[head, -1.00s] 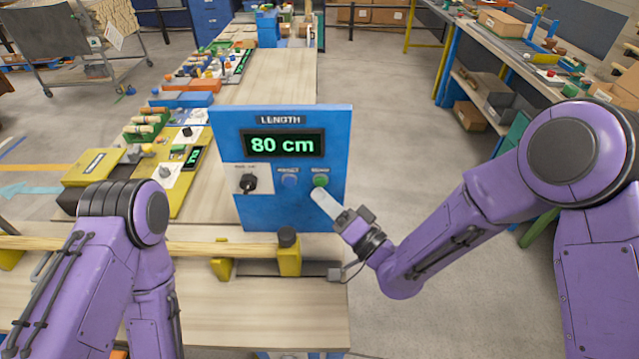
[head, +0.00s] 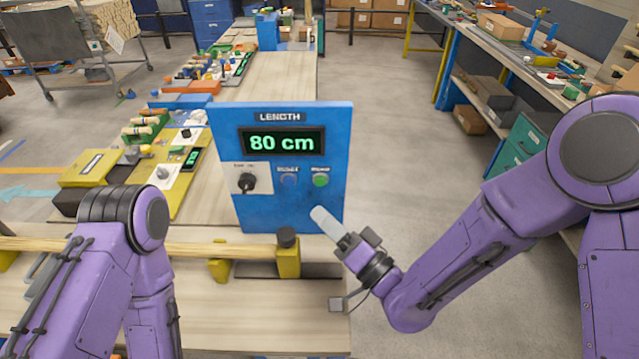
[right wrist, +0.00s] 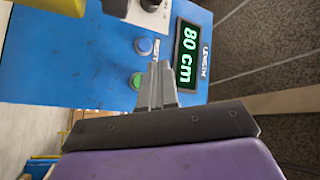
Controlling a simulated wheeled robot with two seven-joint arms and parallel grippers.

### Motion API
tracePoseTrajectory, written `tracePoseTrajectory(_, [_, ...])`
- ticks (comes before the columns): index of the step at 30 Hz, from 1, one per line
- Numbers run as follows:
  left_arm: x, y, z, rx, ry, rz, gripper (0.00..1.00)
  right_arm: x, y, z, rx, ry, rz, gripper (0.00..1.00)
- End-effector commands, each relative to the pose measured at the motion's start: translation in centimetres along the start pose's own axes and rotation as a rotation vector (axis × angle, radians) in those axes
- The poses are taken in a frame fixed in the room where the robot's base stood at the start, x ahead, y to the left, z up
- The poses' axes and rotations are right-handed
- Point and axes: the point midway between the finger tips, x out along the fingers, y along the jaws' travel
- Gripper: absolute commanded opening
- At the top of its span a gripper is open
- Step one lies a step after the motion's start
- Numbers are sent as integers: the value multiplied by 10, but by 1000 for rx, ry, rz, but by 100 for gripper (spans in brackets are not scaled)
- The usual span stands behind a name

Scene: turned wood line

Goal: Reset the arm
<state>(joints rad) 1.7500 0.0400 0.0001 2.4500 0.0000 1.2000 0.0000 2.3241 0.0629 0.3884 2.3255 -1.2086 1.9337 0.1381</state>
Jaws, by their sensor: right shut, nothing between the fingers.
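My right gripper (head: 326,221) is shut and empty, in front of the lower right part of the blue LENGTH panel (head: 222,150). The panel's display (head: 283,142) reads 80 cm. Below it are a black knob (head: 248,182), a blue button (head: 289,179) and a green button (head: 320,179). In the head view the fingertips are below the green button and look apart from it. In the right wrist view the shut fingers (right wrist: 158,85) show close to the green button (right wrist: 137,80). My left arm comes in from the left, but its gripper is hidden or out of view.
A wooden rail (head: 205,249) runs across the bench in front of the panel, by a yellow stop (head: 288,260). A yellow station (head: 182,200) stands left of the panel. A workbench (head: 540,75) is at the far right. Open floor (head: 400,130) lies between.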

Motion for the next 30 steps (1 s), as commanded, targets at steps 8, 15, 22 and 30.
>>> tracePoseTrajectory(8, [0, 0, 0, 0, 0, 0, 63, 0, 0, 0, 0, -1, 0, 0])
tracePoseTrajectory(15, [0, 0, 0, 0, 0, 0, 63, 0, 0, 0, 0, -1, 0, 0])
tracePoseTrajectory(22, [0, 0, 0, 0, 0, 0, 63, -3, 20, 4, -84, -27, 102, 0])
tracePoseTrajectory(30, [16, 1, 7, 0, 0, 0, 63, -150, 196, 26, -209, -127, 898, 0])
